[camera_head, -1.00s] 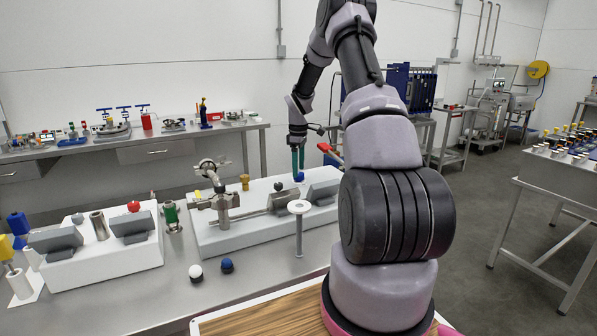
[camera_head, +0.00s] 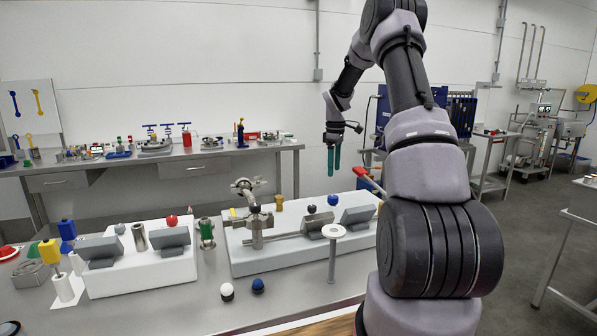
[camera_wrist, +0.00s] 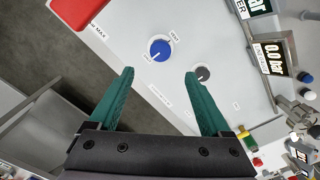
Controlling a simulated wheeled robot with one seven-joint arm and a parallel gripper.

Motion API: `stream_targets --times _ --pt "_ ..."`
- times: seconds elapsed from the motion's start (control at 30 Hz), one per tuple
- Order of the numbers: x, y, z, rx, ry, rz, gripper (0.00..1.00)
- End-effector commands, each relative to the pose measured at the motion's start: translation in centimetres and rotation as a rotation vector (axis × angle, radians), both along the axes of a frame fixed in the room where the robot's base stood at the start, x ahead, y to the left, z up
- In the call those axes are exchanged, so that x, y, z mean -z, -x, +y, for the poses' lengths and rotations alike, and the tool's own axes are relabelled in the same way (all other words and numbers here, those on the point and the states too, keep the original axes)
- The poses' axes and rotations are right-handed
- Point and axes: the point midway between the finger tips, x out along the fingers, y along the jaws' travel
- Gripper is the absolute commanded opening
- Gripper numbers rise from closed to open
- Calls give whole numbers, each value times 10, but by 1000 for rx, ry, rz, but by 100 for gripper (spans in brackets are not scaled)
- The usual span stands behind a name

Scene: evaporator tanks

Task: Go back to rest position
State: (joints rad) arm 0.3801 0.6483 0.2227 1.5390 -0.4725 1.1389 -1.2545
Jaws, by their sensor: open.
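My gripper (camera_head: 334,160) hangs from the raised arm with its green fingers pointing down, in the air above the right part of the white panel block (camera_head: 300,258). In the wrist view my gripper (camera_wrist: 160,85) has its two green fingers spread apart with nothing between them. Beyond the fingertips are a blue knob (camera_wrist: 160,50) and a dark grey knob (camera_wrist: 202,73) on the panel, neither touched. The blue knob also shows in the head view (camera_head: 333,200), below the fingers. A red handle (camera_head: 368,179) is at the panel's right end, partly near my arm.
A second white block (camera_head: 135,275) with a red knob (camera_head: 172,220) stands to the left. White (camera_head: 227,292) and blue (camera_head: 258,285) balls and a flanged post (camera_head: 333,250) stand in front. A back bench (camera_head: 160,160) holds valves. Air around the gripper looks clear.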

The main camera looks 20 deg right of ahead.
Motion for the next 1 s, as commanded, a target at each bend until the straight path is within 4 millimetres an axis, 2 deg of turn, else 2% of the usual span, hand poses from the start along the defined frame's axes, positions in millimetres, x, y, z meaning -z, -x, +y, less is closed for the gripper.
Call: stream_targets --times 0.17,0.27,0.37,0.5,0.7,0.83,1.0 --pt "-10 3 5 14 3 -11 82" --pt "-37 13 18 62 9 -40 82" --pt "-75 34 38 146 13 -84 82" --pt "-128 74 68 292 -1 -159 82" --pt "-185 141 106 503 -59 -261 82" --pt "-210 189 128 640 -120 -321 82" --pt "-229 253 151 819 -231 -387 82"
